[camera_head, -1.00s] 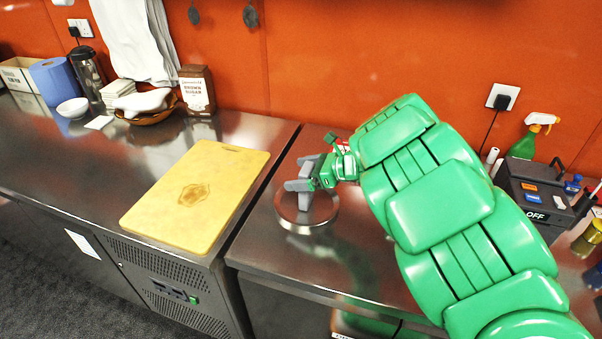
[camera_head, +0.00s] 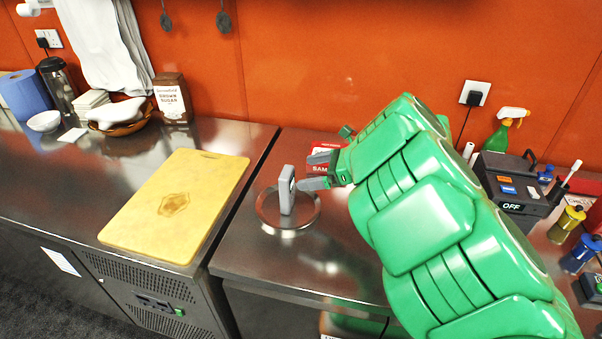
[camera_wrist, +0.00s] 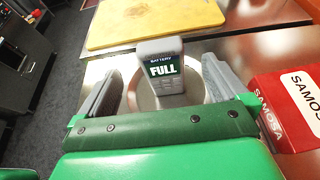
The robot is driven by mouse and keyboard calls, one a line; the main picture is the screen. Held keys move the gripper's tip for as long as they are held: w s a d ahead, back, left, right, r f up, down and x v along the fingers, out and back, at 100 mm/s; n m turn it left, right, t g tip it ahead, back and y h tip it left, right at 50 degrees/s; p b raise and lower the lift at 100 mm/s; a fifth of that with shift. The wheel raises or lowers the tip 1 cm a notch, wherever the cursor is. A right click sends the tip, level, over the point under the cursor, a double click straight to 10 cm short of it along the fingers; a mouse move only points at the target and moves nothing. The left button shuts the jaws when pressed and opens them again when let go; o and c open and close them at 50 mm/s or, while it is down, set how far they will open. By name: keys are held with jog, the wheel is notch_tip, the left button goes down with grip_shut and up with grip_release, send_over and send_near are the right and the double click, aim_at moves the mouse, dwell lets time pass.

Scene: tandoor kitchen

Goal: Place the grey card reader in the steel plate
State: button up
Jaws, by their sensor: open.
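The grey card reader (camera_head: 287,189) stands upright in the round steel plate (camera_head: 264,211) on the steel counter. In the wrist view the card reader (camera_wrist: 161,68) shows a screen reading "BATTERY FULL", and the steel plate (camera_wrist: 143,97) lies under it. My gripper (camera_head: 318,170) is open and empty, just right of the card reader in the head view. In the wrist view its two fingers (camera_wrist: 160,88) are spread wide, with the reader between and beyond them and clear gaps on both sides.
A yellow cutting board (camera_head: 180,205) lies left of the plate. A red samosa box (camera_wrist: 292,105) is close beside my right finger in the wrist view. A black device marked OFF (camera_head: 512,188) and a green spray bottle (camera_head: 499,135) stand at the right. The counter in front of the plate is clear.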

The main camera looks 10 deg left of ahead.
jog(key=shift+v, duration=1.25)
jog(key=shift+w, duration=0.1)
